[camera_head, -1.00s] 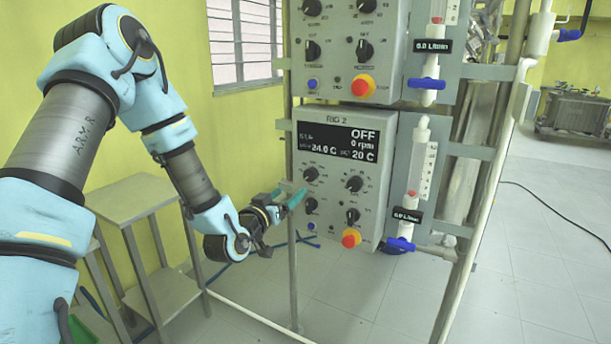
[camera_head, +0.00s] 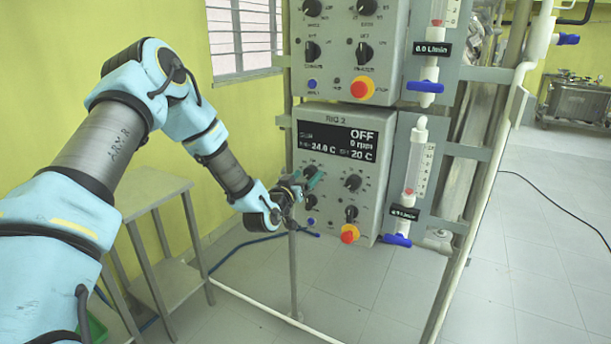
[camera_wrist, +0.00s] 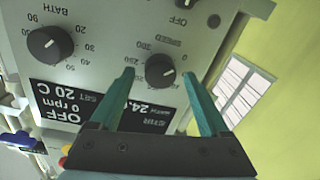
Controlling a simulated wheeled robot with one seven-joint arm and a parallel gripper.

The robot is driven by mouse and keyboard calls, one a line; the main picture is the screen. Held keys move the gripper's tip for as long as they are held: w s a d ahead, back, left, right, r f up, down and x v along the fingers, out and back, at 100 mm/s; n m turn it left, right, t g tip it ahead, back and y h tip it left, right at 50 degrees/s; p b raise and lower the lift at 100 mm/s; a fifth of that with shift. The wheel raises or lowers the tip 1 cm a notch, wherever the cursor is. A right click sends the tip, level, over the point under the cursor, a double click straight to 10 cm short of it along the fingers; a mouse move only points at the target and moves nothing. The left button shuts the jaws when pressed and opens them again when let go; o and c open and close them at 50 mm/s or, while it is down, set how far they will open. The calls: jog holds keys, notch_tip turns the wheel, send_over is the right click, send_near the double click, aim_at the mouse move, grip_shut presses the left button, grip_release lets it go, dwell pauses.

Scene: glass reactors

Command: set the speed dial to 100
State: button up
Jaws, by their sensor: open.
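The speed dial (camera_wrist: 160,71) is a black round knob on the grey RIG 2 control panel (camera_head: 386,150), with "SPEED" and a number scale around it. In the wrist view the panel appears upside down. My gripper (camera_wrist: 158,76) is open, with its two teal fingers on either side of the dial in that view; I cannot tell whether they touch it. In the head view my gripper (camera_head: 314,179) is at the panel's left side and covers most of the dial. The RIG 2 display (camera_head: 337,141) reads OFF and 0 rpm, with 20 C set.
The bath dial (camera_wrist: 49,43) is beside the speed dial, and it also shows in the head view (camera_head: 352,183). A second panel (camera_head: 335,30) is above. A metal side table (camera_head: 150,195) stands left.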

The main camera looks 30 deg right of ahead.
jog(key=shift+c, duration=0.4)
grip_shut()
jog(key=shift+f+b, duration=0.1)
jog(key=shift+b, duration=0.35)
